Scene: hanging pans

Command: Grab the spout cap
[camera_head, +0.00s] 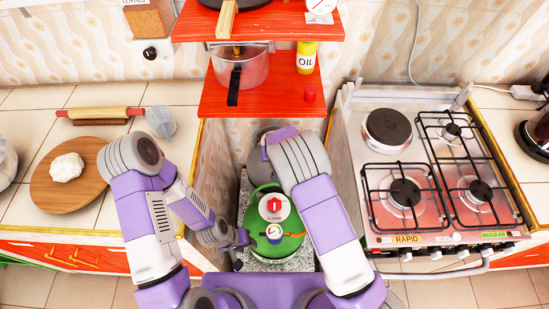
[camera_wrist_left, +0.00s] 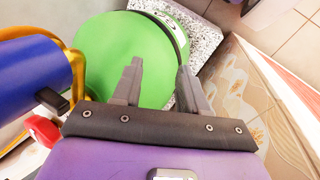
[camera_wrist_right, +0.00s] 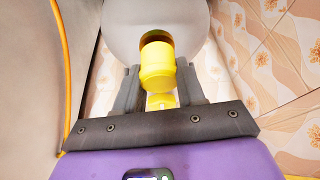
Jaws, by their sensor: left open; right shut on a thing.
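A yellow cap (camera_wrist_right: 157,68) sits at the round opening of a pale grey rounded body (camera_wrist_right: 115,28) in the right wrist view. I cannot tell whether it is still seated in the opening. My right gripper (camera_wrist_right: 157,82) is shut on this cap, with one finger on each side. In the head view my right arm hides that gripper and the cap. My left gripper (camera_wrist_left: 158,72) is open and empty, above or beside a green gas cylinder (camera_wrist_left: 120,65). The green cylinder also shows in the head view (camera_head: 289,244).
A red shelf (camera_head: 215,101) with a pot (camera_head: 243,70) and a yellow oil bottle (camera_head: 306,58) stands above. The stove (camera_head: 345,130) is at the right. A cutting board (camera_head: 45,195) lies on the left counter. Walls and counter sides close in around the narrow gap.

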